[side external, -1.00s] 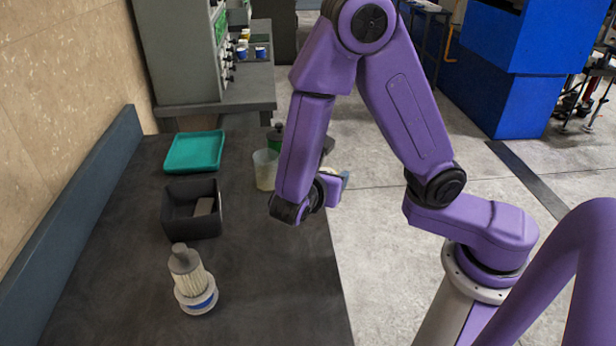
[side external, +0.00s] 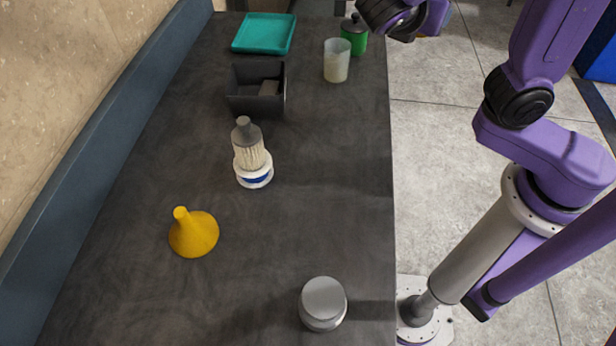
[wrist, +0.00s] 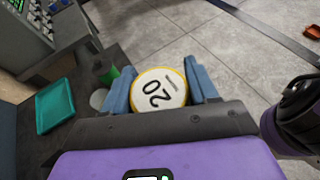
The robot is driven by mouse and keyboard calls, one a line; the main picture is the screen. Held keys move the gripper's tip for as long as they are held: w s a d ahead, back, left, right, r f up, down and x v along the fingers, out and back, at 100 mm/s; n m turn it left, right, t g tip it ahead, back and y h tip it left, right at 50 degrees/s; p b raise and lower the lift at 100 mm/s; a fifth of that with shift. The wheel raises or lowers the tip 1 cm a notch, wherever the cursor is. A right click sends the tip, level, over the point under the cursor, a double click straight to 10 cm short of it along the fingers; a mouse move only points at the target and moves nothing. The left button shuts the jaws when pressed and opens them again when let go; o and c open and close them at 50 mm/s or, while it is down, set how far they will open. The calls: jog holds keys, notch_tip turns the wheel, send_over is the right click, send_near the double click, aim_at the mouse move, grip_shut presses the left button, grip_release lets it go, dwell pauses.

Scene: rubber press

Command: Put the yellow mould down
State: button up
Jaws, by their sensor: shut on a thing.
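The yellow mould (wrist: 158,90) shows in the wrist view as a round disc with a yellow rim and a white face marked "20". My gripper (wrist: 160,84) is shut on it, with one blue finger against each side. The mould is held up, and grey floor shows behind it in that view. In the side external view only part of my wrist shows at the top edge; the fingers and the mould cannot be made out there.
The dark bench (side external: 300,220) holds a teal tray (side external: 264,34), black bin (side external: 257,105), cloudy beaker (side external: 336,62), green jar (side external: 354,38), brush (side external: 250,150), yellow funnel (side external: 194,234) and metal canister (side external: 323,304). Bare bench lies right of the brush.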

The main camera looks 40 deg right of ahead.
notch_tip(320, 180, up, 5)
jog(key=shift+r, duration=0.2)
jog(key=s+a+f+m+g, duration=0.2)
jog(key=s+f+m+g, duration=0.5)
jog(key=s+f+g, duration=0.15)
jog(key=s+a+f+m+g+y, duration=0.2)
jog(key=s+a+m+g+y, duration=0.4)
jog(key=m+g+y, duration=0.3)
jog(key=a+r+m+t+y, duration=0.9)
jog(key=a+r+m+y, duration=0.2)
jog(key=m+y, duration=0.75)
jog(key=m+h, duration=0.1)
jog(key=h, duration=0.1)
send_over(302, 230)
jog(key=shift+s+d+f, duration=0.1)
jog(key=shift+s+f, duration=0.05)
jog(key=shift+f, duration=15.65)
